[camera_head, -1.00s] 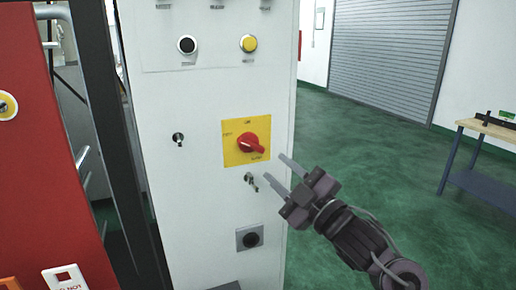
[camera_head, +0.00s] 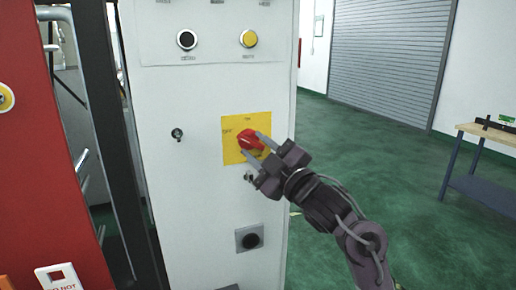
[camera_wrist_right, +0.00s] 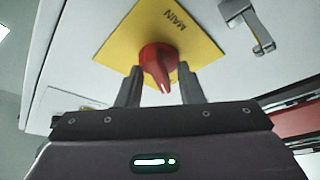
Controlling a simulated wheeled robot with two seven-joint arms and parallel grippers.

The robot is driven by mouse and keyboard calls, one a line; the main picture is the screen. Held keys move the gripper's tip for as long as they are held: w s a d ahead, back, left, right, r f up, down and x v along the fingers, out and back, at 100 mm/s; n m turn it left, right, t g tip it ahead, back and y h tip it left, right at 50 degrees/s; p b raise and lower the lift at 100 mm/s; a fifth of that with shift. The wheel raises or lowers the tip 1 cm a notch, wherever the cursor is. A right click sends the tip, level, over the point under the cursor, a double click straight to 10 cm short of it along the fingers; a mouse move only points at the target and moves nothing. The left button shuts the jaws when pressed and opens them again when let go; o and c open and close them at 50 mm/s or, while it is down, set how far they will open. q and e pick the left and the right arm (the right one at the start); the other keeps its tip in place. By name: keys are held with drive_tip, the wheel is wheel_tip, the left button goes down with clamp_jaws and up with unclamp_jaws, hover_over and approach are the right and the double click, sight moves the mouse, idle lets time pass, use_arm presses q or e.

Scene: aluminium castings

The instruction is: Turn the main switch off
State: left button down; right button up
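The main switch is a red rotary knob (camera_head: 247,139) on a yellow square plate (camera_head: 231,153) on the white cabinet front. The plate has OFF lettered at its left. In the right wrist view the knob (camera_wrist_right: 158,60) sits between my fingers, its white-marked handle pointing toward the gripper, and the yellow plate (camera_wrist_right: 125,40) reads MAIN. My right gripper (camera_head: 256,152) is open, with a finger on either side of the knob; I cannot tell if they touch it. In the head view the fingers partly hide the knob. My left gripper is not in view.
The cabinet also bears a black button (camera_head: 187,40), a yellow button (camera_head: 248,39), a keyhole (camera_head: 177,134) and a black round fitting (camera_head: 250,241). A small latch (camera_wrist_right: 250,25) is near the plate.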

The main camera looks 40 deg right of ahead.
drive_tip(key=shift+c, duration=0.2)
clamp_jaws()
drive_tip(key=shift+d+r+n+p, duration=0.15)
drive_tip(key=shift+n+p, duration=0.15)
drive_tip(key=shift+n, duration=0.3)
drive_tip(key=shift+n+g+y, duration=0.4)
drive_tip(key=shift+n+g, duration=0.1)
drive_tip(key=shift+n, duration=0.3)
drive_tip(key=shift+o, duration=0.2)
unclamp_jaws()
